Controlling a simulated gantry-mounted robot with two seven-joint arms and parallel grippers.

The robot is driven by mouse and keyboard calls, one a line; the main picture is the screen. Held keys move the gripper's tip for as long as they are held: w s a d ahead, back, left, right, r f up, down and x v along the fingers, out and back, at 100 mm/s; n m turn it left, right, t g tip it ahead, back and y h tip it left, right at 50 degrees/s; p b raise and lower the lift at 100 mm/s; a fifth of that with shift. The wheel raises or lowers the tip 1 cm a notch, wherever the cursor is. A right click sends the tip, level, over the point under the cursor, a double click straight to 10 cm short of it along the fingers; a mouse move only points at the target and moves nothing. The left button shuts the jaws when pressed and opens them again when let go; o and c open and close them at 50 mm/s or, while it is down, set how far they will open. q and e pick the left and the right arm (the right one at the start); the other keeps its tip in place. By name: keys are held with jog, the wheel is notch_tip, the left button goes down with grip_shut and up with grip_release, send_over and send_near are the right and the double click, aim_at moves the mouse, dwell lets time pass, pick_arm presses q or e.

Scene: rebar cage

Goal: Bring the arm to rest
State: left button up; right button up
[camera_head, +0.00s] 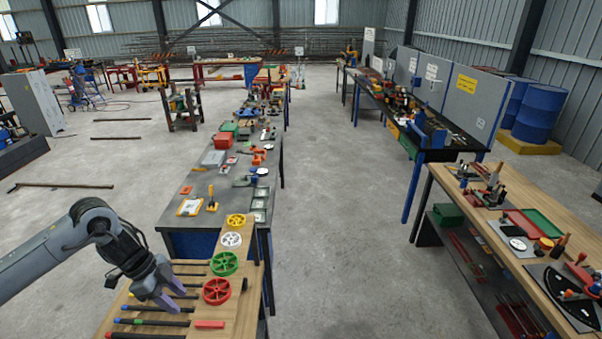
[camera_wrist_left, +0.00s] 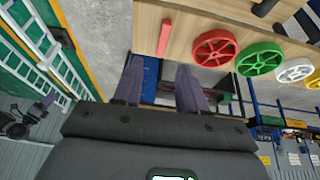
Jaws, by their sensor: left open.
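My left arm (camera_head: 50,248) comes in from the left in the head view. Its gripper (camera_head: 168,296) is over the near wooden table (camera_head: 243,302), above dark rods with coloured ends. The two purple fingers are apart with nothing between them. In the left wrist view the gripper (camera_wrist_left: 160,82) also shows open and empty, with the table edge beyond its fingertips. My right gripper is not in view.
A red wheel (camera_head: 217,291), green wheel (camera_head: 224,263), white wheel (camera_head: 231,240) and yellow wheel (camera_head: 236,220) line the table's right side. A red block (camera_head: 210,324) lies near the front. A wooden bench (camera_head: 452,187) stands right. The aisle floor (camera_head: 335,200) is clear.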

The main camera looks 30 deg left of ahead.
pick_arm(q)
jog(key=s+d+f+n+h+p, duration=0.15)
jog(key=s+d+f+h, duration=0.4)
jog(key=d+f, duration=0.8)
jog(key=w+d+r+n+t+y+p, duration=0.2)
jog(key=d+n+t+y, duration=0.35)
jog(key=d, duration=1.45)
jog(key=s+a+r+n+g+y, duration=0.2)
jog(key=s+a+g+y, duration=0.1)
jog(key=s, duration=0.3)
jog(key=shift+s+a+g+y, duration=0.4)
jog(key=shift+a+g, duration=0.1)
jog(key=shift+g, duration=0.15)
